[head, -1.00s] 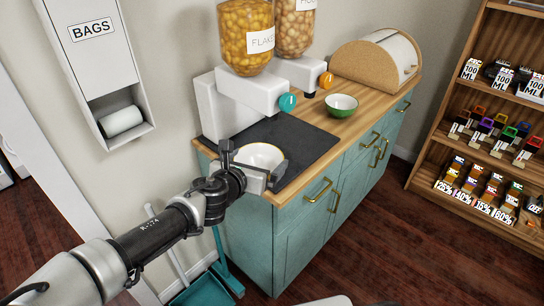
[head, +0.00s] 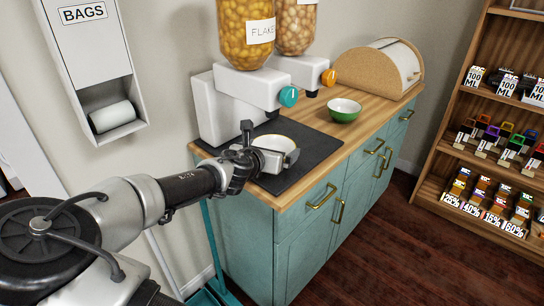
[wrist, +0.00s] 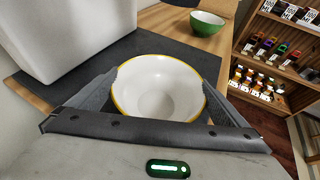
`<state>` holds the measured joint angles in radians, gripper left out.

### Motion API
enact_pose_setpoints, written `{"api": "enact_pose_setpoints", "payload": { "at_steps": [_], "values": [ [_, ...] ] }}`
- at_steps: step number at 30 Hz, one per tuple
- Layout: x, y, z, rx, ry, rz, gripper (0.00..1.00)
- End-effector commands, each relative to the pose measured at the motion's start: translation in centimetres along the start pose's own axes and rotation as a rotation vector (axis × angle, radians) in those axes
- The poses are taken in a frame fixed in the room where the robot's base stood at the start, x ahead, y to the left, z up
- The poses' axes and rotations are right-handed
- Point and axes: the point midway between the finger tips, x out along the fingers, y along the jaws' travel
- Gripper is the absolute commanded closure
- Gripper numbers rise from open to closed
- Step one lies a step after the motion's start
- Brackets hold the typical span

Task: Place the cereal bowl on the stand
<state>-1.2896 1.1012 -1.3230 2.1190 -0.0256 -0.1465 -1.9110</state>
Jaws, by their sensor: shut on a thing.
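The cereal bowl (head: 275,141) is white with a yellow rim, upright and empty inside. My gripper (head: 272,156) is shut on it; in the wrist view the fingers press the bowl (wrist: 158,85) from both sides. The bowl is over the dark mat (head: 318,150) in front of the white flakes dispenser (head: 215,110). I cannot tell whether it touches the mat. My gripper hides its front side in the head view. No separate thing is clearly a stand; the dispenser body and the mat are the nearest candidates.
A green bowl (head: 343,109) stands on the wooden counter (head: 362,123) beyond the mat. A second dispenser with an orange knob (head: 329,77) and a bread box (head: 378,68) stand behind. Shelves with small goods (head: 500,130) stand at the right. The mat's right part is clear.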

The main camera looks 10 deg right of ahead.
Motion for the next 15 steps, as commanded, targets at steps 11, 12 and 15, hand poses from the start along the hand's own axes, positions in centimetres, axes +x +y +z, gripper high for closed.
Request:
{"api": "enact_pose_setpoints", "payload": {
  "at_steps": [11,12,15],
  "values": [
    [-0.01,0.00,-0.04,-0.001,0.001,0.000,0.00],
    [-0.01,0.00,-0.04,-0.001,0.001,0.000,0.00],
    [-0.02,0.00,-0.02,0.000,0.001,0.000,0.00]
  ]
}}
